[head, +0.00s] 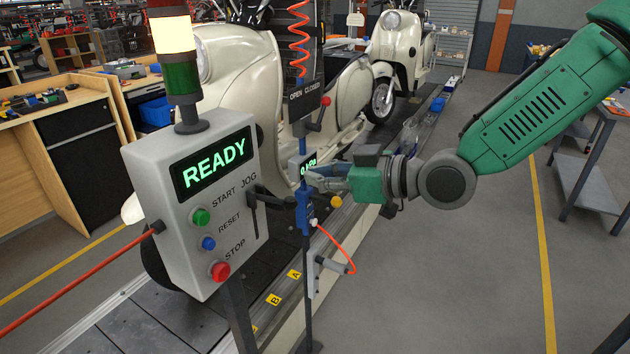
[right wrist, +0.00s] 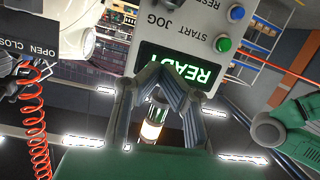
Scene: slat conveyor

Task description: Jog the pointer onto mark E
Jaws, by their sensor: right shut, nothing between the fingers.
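The grey control box (head: 185,205) stands at left in the head view; its screen reads READY (head: 209,167). The black JOG lever (head: 254,212) is on its right side. Yellow marks B (head: 273,298) and A (head: 294,273) are on the conveyor edge, with another partly hidden below; I see no mark E and cannot make out the pointer. My left gripper is out of view.
A blue tool (head: 304,208) with an orange hose is on a post by my right gripper. A cream scooter (head: 240,85) stands on the conveyor behind the box, another farther back. A red-handled lever (head: 325,101) is above.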

